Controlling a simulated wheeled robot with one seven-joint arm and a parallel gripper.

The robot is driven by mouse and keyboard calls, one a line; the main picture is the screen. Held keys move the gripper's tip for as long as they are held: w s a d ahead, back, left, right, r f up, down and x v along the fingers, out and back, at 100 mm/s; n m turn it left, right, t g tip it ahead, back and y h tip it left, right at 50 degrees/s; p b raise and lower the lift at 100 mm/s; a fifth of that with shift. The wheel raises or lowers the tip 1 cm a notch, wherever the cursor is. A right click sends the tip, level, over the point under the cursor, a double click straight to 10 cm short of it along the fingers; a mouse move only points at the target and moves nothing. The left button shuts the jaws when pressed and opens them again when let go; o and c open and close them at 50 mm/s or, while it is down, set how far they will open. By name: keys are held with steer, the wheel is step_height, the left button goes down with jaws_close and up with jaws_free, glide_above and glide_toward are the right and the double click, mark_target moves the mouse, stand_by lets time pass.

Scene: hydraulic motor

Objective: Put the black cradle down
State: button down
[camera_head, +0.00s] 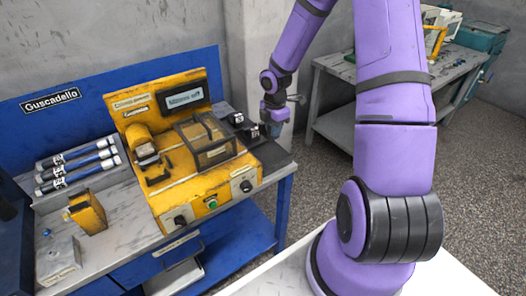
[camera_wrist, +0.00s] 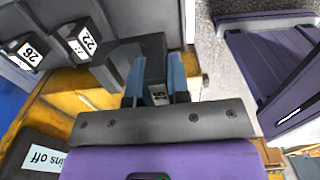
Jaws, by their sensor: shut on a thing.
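My gripper (camera_wrist: 157,82) is shut on the black cradle (camera_wrist: 154,50), a dark angular block with a small white number label between the blue fingers in the wrist view. The label is partly hidden and hard to read. In the head view my gripper (camera_head: 275,114) is over the right end of the workbench, beside the yellow machine. The cradle is small there and largely hidden. I cannot tell whether it touches the surface below.
Two other black blocks, labelled 26 (camera_wrist: 27,52) and 22 (camera_wrist: 80,42), stand left of the held cradle in the wrist view. The yellow machine (camera_head: 205,185) fills the bench's middle. A dark plate (camera_head: 271,157) lies at its right end. A grey table (camera_head: 335,120) stands behind.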

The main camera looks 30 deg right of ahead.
steer(key=shift+f, duration=4.5)
steer(key=shift+f, duration=0.15)
steer(key=c, duration=1.1)
jaws_free()
